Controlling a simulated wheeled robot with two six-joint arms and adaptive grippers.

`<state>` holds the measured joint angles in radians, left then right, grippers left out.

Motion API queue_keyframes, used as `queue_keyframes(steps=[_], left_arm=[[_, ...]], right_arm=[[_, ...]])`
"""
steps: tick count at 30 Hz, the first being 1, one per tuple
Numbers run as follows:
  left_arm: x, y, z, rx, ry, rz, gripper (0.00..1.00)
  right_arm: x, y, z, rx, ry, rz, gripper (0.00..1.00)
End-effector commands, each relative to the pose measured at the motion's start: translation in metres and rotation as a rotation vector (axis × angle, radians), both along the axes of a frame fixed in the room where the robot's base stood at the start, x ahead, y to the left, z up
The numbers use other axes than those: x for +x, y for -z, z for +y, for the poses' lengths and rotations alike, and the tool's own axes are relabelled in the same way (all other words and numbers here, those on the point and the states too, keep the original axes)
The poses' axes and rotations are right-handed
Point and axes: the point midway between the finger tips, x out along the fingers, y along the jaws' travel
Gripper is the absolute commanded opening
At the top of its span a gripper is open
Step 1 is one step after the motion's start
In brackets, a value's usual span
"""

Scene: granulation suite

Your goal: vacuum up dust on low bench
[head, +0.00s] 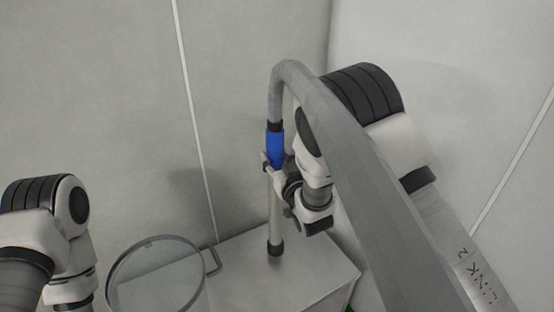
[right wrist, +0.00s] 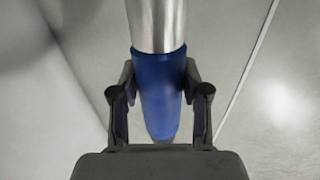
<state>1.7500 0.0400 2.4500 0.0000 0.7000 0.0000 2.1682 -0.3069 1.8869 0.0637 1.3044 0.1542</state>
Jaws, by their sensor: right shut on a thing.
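The vacuum wand has a blue grip (head: 275,147), a metal tube (head: 275,208) and a dark nozzle end (head: 275,249). It stands nearly upright, with the nozzle at the top of the low bench (head: 310,266); I cannot tell if it touches. My right gripper (head: 275,166) is shut on the blue grip. In the right wrist view the fingers sit on both sides of the blue grip (right wrist: 159,105). I cannot make out dust on the bench. My left arm shows at the left edge, but its gripper is out of view.
A grey hose (head: 365,180) arches from the top of the wand down to the lower right, in front of my right arm. A round rimmed thing with a handle (head: 213,262) is at the bench's left side. Pale walls (head: 255,60) close in behind.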

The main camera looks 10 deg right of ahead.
Motion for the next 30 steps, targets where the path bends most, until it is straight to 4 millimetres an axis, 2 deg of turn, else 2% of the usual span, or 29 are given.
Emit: queue_keyframes(steps=[14, 17, 30], left_arm=[[0.000, -0.001, 0.000, 0.000, 0.000, 0.000, 0.70], [0.000, -0.008, 0.000, 0.000, 0.000, 0.000, 0.70], [0.000, -0.054, 0.000, 0.000, 0.000, 0.000, 0.70]], right_arm=[[0.000, -0.003, 0.000, 0.001, 0.000, -0.003, 0.11], [0.000, -0.012, 0.000, 0.001, 0.000, -0.004, 0.11], [0.000, -0.074, 0.000, 0.001, 0.000, -0.003, 0.11]])
